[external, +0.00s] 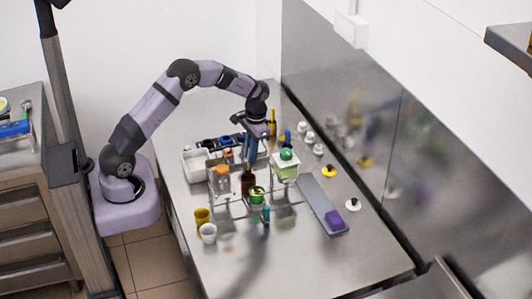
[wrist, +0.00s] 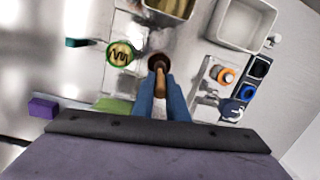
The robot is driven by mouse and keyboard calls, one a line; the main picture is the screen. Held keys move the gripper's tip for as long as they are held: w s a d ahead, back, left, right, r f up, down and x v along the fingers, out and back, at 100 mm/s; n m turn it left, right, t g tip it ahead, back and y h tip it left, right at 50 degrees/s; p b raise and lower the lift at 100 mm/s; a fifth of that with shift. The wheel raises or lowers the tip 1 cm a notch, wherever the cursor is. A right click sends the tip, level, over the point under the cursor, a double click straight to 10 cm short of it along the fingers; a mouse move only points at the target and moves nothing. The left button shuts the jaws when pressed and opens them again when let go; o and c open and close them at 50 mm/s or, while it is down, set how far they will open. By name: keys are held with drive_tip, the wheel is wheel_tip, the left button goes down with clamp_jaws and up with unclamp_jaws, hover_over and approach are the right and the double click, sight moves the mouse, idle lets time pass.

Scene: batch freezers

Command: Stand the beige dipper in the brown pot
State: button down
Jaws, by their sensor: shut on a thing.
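The brown pot (external: 248,184) stands near the middle of the steel table, below my gripper. In the wrist view the pot (wrist: 158,59) is just past the fingertips. My gripper (external: 249,160) points down with its two blue fingers close together. In the wrist view the gripper (wrist: 160,92) is shut on the beige dipper (wrist: 160,77), a narrow tan piece between the fingertips. The dipper's far end overlaps the pot's dark mouth; I cannot tell how deep it reaches. In the external view the fingers mostly hide the dipper.
A green-rimmed pot (external: 257,194) stands close beside the brown pot. An orange-topped jar (external: 222,178) and a white bin (external: 195,164) are to the left, a green-topped bottle (external: 285,163) to the right. A grey tray (external: 314,196) carries a purple block (external: 334,222).

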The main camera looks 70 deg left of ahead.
drive_tip(key=shift+f+b, duration=1.55)
drive_tip(key=shift+f, duration=1.15)
drive_tip(key=c, duration=1.2)
unclamp_jaws()
drive_tip(key=shift+r, duration=0.15)
drive_tip(key=shift+r+p, duration=2.7)
drive_tip(key=shift+r, duration=0.7)
